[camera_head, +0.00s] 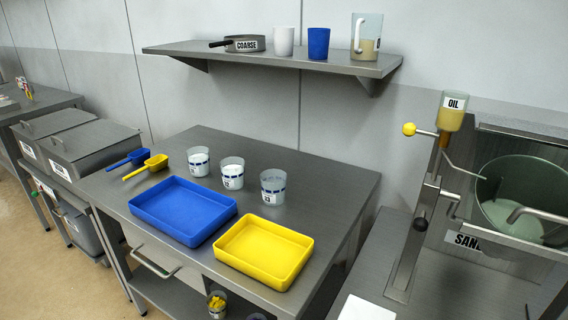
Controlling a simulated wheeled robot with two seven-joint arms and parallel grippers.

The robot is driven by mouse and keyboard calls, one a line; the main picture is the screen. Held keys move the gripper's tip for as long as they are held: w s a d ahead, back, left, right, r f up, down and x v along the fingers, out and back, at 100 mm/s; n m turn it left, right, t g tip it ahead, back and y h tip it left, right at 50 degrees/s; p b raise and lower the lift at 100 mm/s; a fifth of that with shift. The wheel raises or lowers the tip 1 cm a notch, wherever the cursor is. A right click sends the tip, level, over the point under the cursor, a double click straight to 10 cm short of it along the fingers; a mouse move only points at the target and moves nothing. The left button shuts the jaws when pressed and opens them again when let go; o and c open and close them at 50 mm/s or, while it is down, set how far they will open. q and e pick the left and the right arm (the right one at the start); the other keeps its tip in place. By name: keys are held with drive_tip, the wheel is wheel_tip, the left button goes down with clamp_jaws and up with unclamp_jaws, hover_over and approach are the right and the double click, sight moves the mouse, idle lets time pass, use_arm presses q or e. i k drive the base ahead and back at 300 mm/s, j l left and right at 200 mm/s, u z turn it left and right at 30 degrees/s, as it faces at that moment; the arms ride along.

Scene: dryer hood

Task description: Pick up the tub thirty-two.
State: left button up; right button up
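Three clear tubs with white contents and blue bands stand upright on the steel table: a left tub (198,163), a middle tub (231,174) and a right tub (273,187). Each has a small printed label. The numbers are too small to read surely, so I cannot tell which tub is thirty-two. The right tub stands nearest the table's right side, and the three are apart from each other. Neither of my grippers shows in this view.
A blue tray (183,238) and a yellow tray (264,280) lie in front of the tubs. A blue scoop (135,157) and a yellow scoop (155,162) lie left. A wall shelf (285,59) hangs behind. A machine with an oil bottle (452,119) stands right.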

sight(233, 168)
drive_tip(key=i+j+z, duration=0.25)
drive_tip(key=j+z, duration=0.3)
drive_tip(key=j, duration=0.15)
drive_tip(key=j+z, duration=0.25)
drive_tip(key=j, duration=0.2)
drive_tip(key=i, duration=0.05)
